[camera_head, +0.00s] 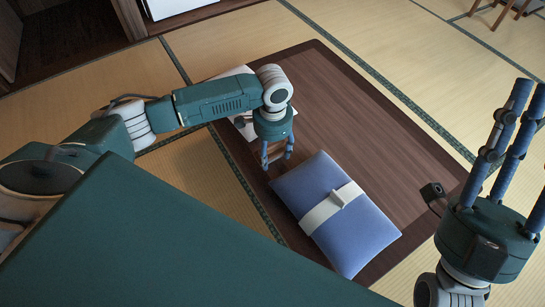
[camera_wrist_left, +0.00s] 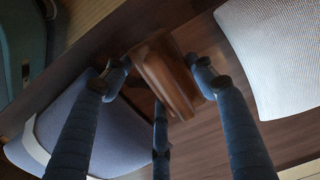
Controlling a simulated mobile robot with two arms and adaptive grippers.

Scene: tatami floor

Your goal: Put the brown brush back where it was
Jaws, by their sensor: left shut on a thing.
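The brown brush (camera_wrist_left: 165,75) shows in the left wrist view as a brown, block-like piece between the fingers of my left gripper (camera_wrist_left: 165,82). The gripper is shut on it. In the head view my left gripper (camera_head: 276,163) points down over the dark wooden surface (camera_head: 375,120), just beyond the upper left corner of a blue cushion-like bundle (camera_head: 360,230).
The blue bundle has a white band (camera_head: 333,207) and also shows in the left wrist view (camera_wrist_left: 90,130). A white flat thing (camera_head: 243,128) lies partly behind my left arm; a white sheet-like thing (camera_wrist_left: 270,60) shows in the wrist view. The wooden surface's right part is clear.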

